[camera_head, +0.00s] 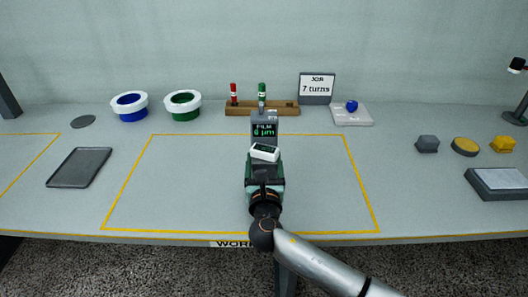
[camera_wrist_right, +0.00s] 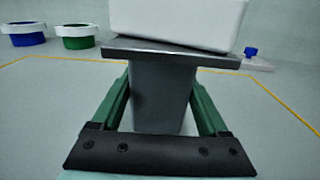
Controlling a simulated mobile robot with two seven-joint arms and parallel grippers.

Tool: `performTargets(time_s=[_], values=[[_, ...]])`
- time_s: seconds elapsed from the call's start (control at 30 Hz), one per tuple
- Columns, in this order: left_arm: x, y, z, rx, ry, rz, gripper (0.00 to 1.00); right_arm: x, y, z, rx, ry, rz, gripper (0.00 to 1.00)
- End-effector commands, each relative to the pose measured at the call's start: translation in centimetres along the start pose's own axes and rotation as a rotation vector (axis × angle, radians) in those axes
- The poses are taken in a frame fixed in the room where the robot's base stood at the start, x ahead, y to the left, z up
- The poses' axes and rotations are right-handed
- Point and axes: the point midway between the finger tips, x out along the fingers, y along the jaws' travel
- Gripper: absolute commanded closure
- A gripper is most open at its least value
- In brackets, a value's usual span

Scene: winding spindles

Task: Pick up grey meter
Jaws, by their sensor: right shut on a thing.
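The grey meter (camera_wrist_right: 160,95) is a grey block between the green fingers of my right gripper (camera_wrist_right: 163,105) in the right wrist view. A dark flat plate (camera_wrist_right: 172,52) lies across its top, with a white box (camera_wrist_right: 180,22) above. In the head view, a small white unit with a dark display (camera_head: 265,152) sits at the gripper tip, in front of a grey panel reading "FILM 0 µm" (camera_head: 264,130). My right gripper (camera_head: 265,172) is shut on the meter, over the yellow-outlined area. Whether the meter touches the table is hidden. My left gripper is out of view.
A wooden rack (camera_head: 290,108) with red and green pieces stands behind the gripper, beside a "7 turns" sign (camera_head: 317,88). Blue (camera_head: 129,106) and green (camera_head: 183,104) rings are back left. A dark tray (camera_head: 79,167) lies left. The outlined area (camera_head: 185,190) is otherwise clear.

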Motion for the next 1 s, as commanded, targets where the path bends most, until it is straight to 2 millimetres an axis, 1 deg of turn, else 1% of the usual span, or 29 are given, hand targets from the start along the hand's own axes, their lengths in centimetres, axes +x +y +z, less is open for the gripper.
performTargets(time_s=[0.13, 0.23, 0.47, 0.57, 0.67, 0.8, 0.87, 1.0], values=[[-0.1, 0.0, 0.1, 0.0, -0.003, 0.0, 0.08, 0.0, 0.0, 0.3, 0.001, -0.002, 0.0, 1.0], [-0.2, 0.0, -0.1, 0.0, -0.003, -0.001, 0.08, 0.0, 0.0, 0.9, 0.003, -0.002, 0.0, 1.0], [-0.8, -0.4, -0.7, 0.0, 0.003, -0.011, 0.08, -0.2, 0.1, 3.8, 0.003, -0.003, 0.002, 1.0], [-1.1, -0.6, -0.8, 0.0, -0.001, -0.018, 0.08, -1.3, 0.1, 5.0, 0.003, -0.003, 0.002, 1.0], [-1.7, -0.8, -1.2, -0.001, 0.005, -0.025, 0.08, -2.8, 0.1, 7.0, 0.005, -0.004, 0.003, 1.0], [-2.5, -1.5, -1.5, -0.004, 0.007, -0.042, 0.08, -5.4, 0.1, 10.0, 0.006, -0.003, 0.003, 1.0], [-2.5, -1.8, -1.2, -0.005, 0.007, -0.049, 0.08, -6.9, 0.2, 10.1, 0.004, 0.001, 0.003, 1.0], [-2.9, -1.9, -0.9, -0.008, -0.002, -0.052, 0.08, -9.9, 0.2, 11.4, 0.003, -0.001, 0.002, 1.0]])
